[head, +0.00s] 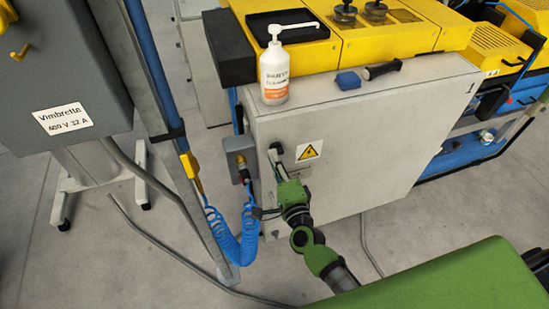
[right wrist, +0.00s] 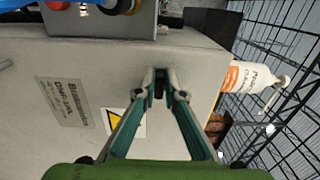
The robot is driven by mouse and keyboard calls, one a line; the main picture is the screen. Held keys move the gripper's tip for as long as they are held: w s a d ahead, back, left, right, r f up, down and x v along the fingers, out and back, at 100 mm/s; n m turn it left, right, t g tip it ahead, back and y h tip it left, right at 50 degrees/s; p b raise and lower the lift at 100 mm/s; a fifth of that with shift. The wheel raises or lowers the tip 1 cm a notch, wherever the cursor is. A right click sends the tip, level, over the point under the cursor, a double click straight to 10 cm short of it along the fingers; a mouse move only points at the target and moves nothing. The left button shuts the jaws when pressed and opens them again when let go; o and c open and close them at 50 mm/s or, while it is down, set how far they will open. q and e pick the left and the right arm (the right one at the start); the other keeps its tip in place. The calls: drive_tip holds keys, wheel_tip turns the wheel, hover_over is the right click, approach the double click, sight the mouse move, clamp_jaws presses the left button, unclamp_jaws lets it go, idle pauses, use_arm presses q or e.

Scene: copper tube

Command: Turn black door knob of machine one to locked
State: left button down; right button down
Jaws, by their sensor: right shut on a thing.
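Machine one is a light grey cabinet (head: 380,140) with a yellow top and a small "1" at its upper right. Its black door knob (head: 277,147) is near the upper left of the door, beside a yellow warning triangle (head: 308,151). My right gripper (head: 274,158) reaches up from below to the knob. In the right wrist view the two fingers (right wrist: 160,82) close together on the black knob (right wrist: 159,75), partly hiding it. Whether the knob is at locked cannot be told. My left gripper is not in view.
A white pump bottle (head: 274,75) stands on the cabinet top. A blue object (head: 348,80) and a black-handled tool (head: 382,69) lie nearby.

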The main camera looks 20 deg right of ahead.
idle(0.4)
drive_tip(key=c, duration=2.1)
unclamp_jaws()
drive_tip(key=shift+c, duration=0.2)
drive_tip(key=s, duration=1.2)
drive_tip(key=shift+d, duration=0.2)
